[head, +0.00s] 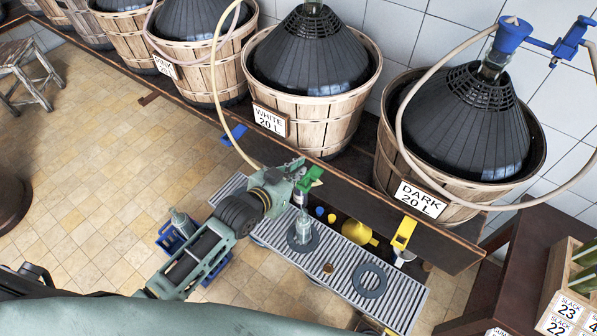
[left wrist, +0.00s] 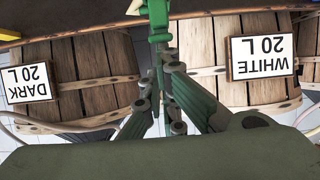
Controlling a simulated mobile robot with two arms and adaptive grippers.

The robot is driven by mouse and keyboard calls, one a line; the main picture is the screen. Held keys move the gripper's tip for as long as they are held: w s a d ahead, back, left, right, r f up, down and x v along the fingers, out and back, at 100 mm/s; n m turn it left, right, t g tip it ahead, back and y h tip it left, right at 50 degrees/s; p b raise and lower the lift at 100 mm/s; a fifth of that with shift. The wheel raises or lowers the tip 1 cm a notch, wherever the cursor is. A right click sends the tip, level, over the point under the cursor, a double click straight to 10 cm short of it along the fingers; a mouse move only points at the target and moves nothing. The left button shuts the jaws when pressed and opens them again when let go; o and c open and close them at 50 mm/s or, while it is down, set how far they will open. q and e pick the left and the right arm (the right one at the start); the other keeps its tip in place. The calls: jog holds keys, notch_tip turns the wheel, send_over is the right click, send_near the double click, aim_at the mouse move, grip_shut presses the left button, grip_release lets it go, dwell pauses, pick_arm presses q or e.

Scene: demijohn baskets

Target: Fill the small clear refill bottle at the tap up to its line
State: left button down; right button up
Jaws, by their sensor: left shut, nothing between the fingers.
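A small clear bottle (head: 304,230) stands upright on a dark ring on the slatted metal rack (head: 400,300), below the green tap (head: 312,177). Its line and its liquid level are too small to make out. My left gripper (head: 296,176) is at the green tap, above the bottle, with its fingers shut and nothing between them. In the left wrist view the shut fingers (left wrist: 166,90) are close to the green tap part (left wrist: 158,25); I cannot tell whether they touch. My right gripper is not in view.
Another clear bottle (head: 181,222) stands in a blue carrier (head: 170,238) on the floor. An empty dark ring (head: 369,280) lies on the rack. The WHITE basket (head: 318,125) and DARK basket (head: 441,205) stand behind on the bench. A yellow funnel (head: 356,232) and yellow tap (head: 404,233) are nearby.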

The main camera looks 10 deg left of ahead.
pick_arm(q)
jog(key=shift+s+a+f+t+p, duration=0.25)
jog(key=shift+s+f+t+p, duration=0.1)
jog(key=shift+s+f, duration=0.2)
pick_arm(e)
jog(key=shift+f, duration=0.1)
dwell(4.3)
